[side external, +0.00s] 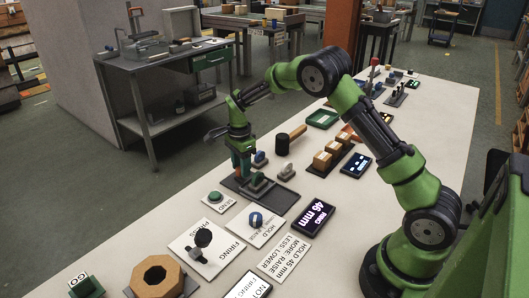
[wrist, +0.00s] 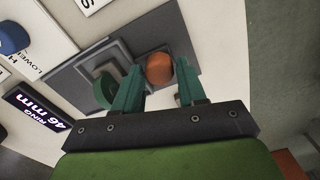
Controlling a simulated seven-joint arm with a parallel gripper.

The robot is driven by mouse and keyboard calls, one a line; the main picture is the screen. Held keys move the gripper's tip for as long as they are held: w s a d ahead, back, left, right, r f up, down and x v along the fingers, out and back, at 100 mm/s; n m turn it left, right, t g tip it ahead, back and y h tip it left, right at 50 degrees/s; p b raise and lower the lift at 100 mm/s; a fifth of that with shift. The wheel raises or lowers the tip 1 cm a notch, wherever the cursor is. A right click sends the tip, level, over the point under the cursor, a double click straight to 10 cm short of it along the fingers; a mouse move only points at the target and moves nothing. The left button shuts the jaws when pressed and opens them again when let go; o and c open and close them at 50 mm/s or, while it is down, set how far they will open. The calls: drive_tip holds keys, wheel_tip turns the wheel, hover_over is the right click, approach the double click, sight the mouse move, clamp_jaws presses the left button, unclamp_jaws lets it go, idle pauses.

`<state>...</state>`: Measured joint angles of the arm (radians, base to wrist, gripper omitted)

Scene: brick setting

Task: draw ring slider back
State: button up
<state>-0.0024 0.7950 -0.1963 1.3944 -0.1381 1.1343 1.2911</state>
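A dark base plate (side external: 270,198) with sliding blocks and knobs lies on the bench in the side view. My gripper (side external: 241,166) points down over its left part. In the wrist view, a round orange knob (wrist: 160,68) sits between the two green fingertips of my gripper (wrist: 159,72). The fingers are apart, with the knob filling most of the gap; whether they press on it cannot be told. A green rounded part (wrist: 105,88) lies beside the left finger, partly hidden by it. The orange knob is hidden in the side view.
A display (side external: 313,217) reads "RING 46 mm".

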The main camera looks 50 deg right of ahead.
clamp_jaws()
drive_tip(key=shift+w, duration=1.1)
drive_tip(key=shift+o, duration=2)
unclamp_jaws()
drive_tip(key=shift+r, duration=0.1)
wheel_tip(320, 180, up, 17)
